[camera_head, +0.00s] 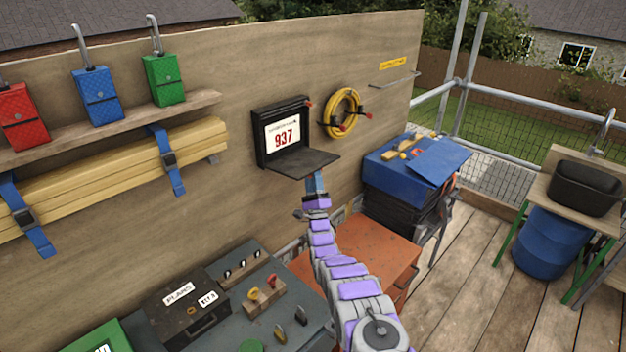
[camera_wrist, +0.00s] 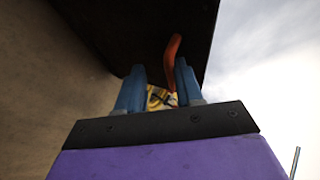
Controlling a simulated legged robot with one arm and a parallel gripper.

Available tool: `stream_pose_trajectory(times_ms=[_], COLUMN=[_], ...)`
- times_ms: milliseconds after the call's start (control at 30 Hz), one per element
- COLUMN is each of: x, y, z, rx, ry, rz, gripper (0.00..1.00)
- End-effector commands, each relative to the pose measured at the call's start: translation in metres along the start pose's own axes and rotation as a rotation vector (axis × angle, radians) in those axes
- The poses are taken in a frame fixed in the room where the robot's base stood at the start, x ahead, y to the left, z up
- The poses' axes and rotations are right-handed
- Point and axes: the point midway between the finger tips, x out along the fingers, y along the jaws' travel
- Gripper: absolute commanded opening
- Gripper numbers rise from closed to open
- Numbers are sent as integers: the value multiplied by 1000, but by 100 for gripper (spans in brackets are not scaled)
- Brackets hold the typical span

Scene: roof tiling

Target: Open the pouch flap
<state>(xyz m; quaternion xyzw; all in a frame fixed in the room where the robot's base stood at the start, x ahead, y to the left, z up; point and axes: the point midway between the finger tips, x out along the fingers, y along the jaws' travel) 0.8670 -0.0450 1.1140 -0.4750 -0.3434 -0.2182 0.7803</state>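A black case (camera_head: 257,137) is mounted on the wooden wall. Its dark flap (camera_head: 305,162) sticks out at the bottom, and a white card (camera_head: 283,135) reading 937 shows inside. I cannot tell for sure that this is the pouch. My gripper (camera_head: 315,178) is just below the flap. In the wrist view my gripper (camera_wrist: 161,80) is open, its two blue fingers apart. A dark panel (camera_wrist: 140,30) lies above and beyond them. A thin orange-red piece (camera_wrist: 172,65) shows between the fingers, nearer the right one; I cannot tell whether it touches.
A yellow hose coil (camera_head: 343,113) hangs right of the case. A blue cover (camera_head: 385,160) with yellow tools lies on a dark stack. An orange surface (camera_head: 385,250) is below my arm. Red (camera_head: 22,116), blue (camera_head: 97,96) and green (camera_head: 163,78) boxes stand on the left shelf.

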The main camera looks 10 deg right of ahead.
Motion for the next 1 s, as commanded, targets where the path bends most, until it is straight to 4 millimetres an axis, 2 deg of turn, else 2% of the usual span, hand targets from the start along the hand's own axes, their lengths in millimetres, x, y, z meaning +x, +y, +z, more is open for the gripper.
stream_pose_trajectory(times_ms=[267,467,700,833,1000], x=[-6,-25,-64,-74,-75], y=[0,0,2,1,2], z=[0,-1,-2,-1,-1], rx=[0,-1,0,0,0], ry=[2,2,3,0,-1], rz=[2,1,5,-1,-1], gripper=[35,35,35,35,35])
